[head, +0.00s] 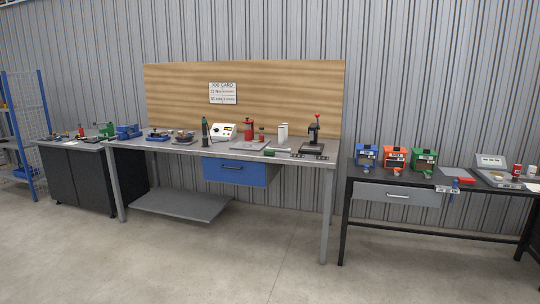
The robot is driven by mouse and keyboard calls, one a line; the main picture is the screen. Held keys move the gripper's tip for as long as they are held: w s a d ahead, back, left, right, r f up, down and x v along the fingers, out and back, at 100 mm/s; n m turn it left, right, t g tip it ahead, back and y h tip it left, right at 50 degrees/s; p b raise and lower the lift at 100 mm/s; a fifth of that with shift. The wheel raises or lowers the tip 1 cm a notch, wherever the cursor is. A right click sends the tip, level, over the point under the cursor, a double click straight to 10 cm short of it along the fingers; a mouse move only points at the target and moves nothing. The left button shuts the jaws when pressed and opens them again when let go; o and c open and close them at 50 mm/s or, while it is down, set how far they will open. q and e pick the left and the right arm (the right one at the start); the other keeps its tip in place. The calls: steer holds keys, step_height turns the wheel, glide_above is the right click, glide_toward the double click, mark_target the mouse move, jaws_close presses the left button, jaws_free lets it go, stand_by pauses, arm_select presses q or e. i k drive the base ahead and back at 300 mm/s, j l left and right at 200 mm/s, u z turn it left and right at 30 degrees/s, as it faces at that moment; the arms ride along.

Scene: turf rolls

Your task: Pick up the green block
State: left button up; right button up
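A small green block (269,153) lies on the grey top of the tall middle workbench (180,148), close to its front edge and above the right end of the blue drawer (228,171). It is small in the head view, so its exact shape is hard to tell. No gripper is near it. Neither my left nor my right gripper shows in the head view.
A red bottle (248,129), white container (283,132) and black press (314,134) stand behind the block. A lower black table (360,179) at right holds blue, orange and green boxes (424,161). A dark cabinet (75,178) stands left. The front floor is clear.

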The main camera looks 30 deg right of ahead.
mark_target(267, 152)
steer(key=i+l, duration=0.35)
steer(key=l, duration=0.15)
steer(key=i+l+u, duration=0.1)
steer(key=i+l, duration=0.25)
steer(key=l, duration=0.2)
steer(key=i+l, duration=0.35)
steer(key=l, duration=0.2)
steer(key=i+l+u, duration=0.1)
steer(key=i+l, duration=0.25)
steer(key=l, duration=0.2)
steer(key=i+l, duration=0.3)
steer(key=l, duration=0.25)
steer(key=i+l, duration=0.35)
steer(key=l, duration=0.25)
steer(key=i+l+u, duration=0.1)
steer(key=i+l, duration=0.2)
steer(key=l, duration=0.3)
steer(key=i+l, duration=0.3)
steer(key=l, duration=0.3)
steer(key=j+u, duration=0.05)
